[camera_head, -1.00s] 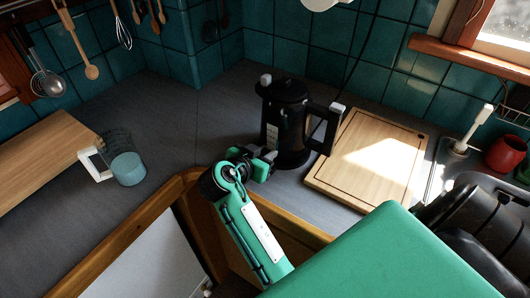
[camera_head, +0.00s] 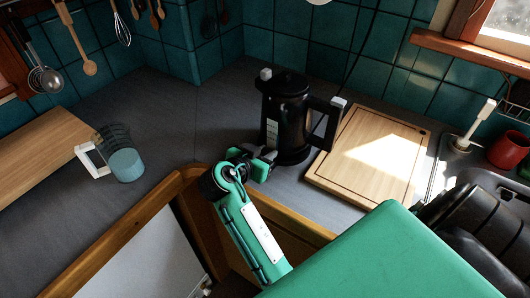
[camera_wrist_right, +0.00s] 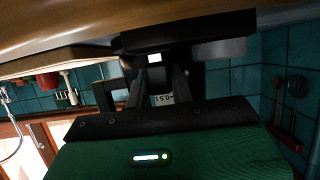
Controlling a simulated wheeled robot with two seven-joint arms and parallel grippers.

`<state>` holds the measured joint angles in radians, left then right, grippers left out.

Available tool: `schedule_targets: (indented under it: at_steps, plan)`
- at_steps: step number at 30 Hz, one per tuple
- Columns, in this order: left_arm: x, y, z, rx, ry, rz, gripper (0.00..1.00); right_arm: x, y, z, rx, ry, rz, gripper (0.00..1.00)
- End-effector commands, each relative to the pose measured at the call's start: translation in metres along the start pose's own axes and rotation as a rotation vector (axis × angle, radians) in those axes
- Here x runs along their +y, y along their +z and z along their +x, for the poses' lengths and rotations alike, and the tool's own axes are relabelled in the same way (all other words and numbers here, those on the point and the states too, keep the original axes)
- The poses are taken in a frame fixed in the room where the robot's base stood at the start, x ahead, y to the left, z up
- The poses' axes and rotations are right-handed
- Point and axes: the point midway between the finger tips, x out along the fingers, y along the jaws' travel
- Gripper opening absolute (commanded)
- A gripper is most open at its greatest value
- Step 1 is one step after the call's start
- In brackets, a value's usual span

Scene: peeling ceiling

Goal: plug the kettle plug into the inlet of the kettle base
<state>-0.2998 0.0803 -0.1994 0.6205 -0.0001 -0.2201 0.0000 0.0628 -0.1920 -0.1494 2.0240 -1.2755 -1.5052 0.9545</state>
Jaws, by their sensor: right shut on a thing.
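The black kettle (camera_head: 287,112) stands upright on the dark counter, its handle to the right. It also shows upside down in the wrist view, with its label (camera_wrist_right: 163,100). My right gripper (camera_head: 262,159) is low at the kettle's front left, close to the bottom. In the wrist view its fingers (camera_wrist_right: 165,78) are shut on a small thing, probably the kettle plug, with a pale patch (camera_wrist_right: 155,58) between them. The plug is mostly hidden. The base and its inlet are too dark to make out, so I cannot tell whether plug and inlet touch. My left gripper is not in view.
A wooden cutting board (camera_head: 370,158) lies right of the kettle. A measuring cup (camera_head: 125,163) and another board (camera_head: 40,155) are on the left. A sink area with a red pot (camera_head: 508,150) is at the right. The counter between cup and kettle is clear.

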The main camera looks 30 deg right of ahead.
Motion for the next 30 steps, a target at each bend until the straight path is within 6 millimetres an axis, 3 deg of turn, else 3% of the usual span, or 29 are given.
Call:
schedule_targets:
  at_steps: [24, 25, 28, 30]
  plan:
    - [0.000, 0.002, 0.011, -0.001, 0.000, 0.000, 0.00, 0.000, 0.013, 0.005, -0.003, 0.001, -0.001, 0.01]
    - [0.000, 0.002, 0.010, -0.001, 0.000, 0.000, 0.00, 0.000, 0.013, 0.004, -0.004, 0.001, -0.001, 0.27]
    - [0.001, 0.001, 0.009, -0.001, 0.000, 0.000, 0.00, 0.000, 0.013, 0.004, -0.005, 0.001, -0.002, 0.46]
    - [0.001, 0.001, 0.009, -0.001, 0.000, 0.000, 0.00, 0.000, 0.013, 0.004, -0.005, 0.000, -0.002, 0.48]
